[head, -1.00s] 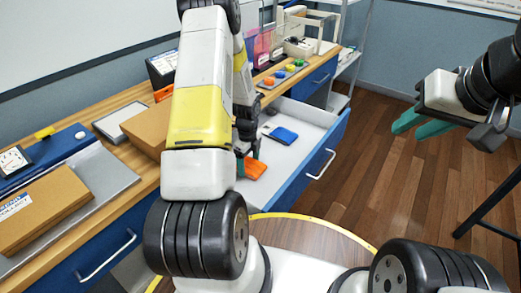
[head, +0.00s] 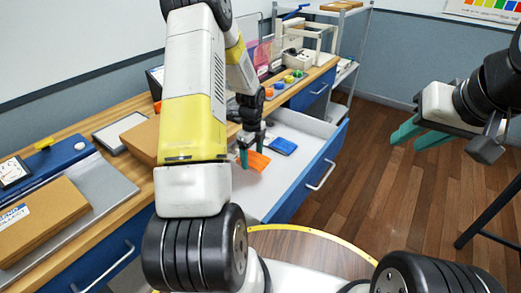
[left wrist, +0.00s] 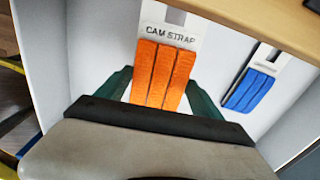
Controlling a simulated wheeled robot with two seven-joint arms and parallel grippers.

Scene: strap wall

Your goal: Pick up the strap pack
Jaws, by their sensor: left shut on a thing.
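The orange strap pack (head: 256,161) has a white card reading "CAM STRAP", clear in the left wrist view (left wrist: 160,75). My left gripper (head: 251,152) is shut on it, with a green finger on either side of the orange webbing. The pack is held over the open drawer (head: 275,193), apparently off its floor; the exact gap is hard to tell. A blue strap pack (head: 283,146) lies in the drawer to the right of it, and shows in the left wrist view (left wrist: 250,90). My right gripper (head: 407,143) is open and empty at the right, over the floor.
The drawer's front wall (head: 312,180) stands near the held pack. The wooden counter (head: 115,162) behind carries a cardboard box (head: 143,140), a flat carton (head: 40,217) and several coloured buttons. A shelf rack (head: 345,75) stands at the back. Open floor lies to the right.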

